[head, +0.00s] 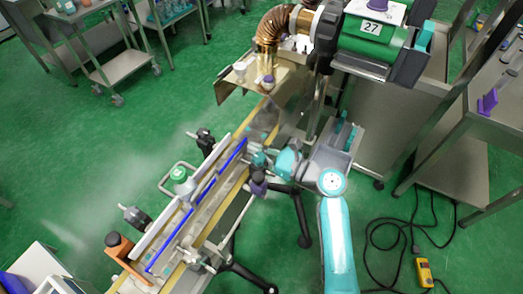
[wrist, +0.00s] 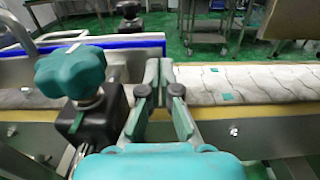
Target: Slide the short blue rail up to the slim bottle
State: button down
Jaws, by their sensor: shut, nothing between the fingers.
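A blue rail (head: 232,156) runs along the conveyor (head: 217,212) in the head view. Its upper stretch lies near my gripper, and a longer blue stretch (head: 180,228) continues down to the lower left. A blue strip (wrist: 130,43) also shows behind a teal knob in the wrist view. My gripper (head: 256,158) is at the conveyor's right side, close to the upper blue stretch. In the wrist view its fingers (wrist: 158,72) are together and empty, right of the teal star knob (wrist: 70,70) on a black clamp block (wrist: 90,122). I cannot make out the slim bottle for certain.
A green machine marked 27 (head: 372,30) stands at the top. Cables and a yellow device (head: 424,272) lie on the floor at right.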

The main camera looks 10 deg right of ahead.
jog(key=shift+w+a+r, duration=0.25)
jog(key=shift+w+a, duration=0.2)
jog(key=shift+a, duration=0.1)
dwell(0.4)
jog(key=shift+s+d+f, duration=0.25)
jog(key=shift+s+d, duration=0.2)
jog(key=shift+d, duration=0.15)
jog(key=v, duration=1.4)
jog(key=s+f+n+t+h, duration=0.1)
jog(key=s+f+n+h, duration=0.5)
jog(key=s+f+h, duration=0.4)
jog(key=shift+s+a+f+n+h, duration=0.3)
jog(key=shift+s+f, duration=2.25)
jog(key=shift+s, duration=0.05)
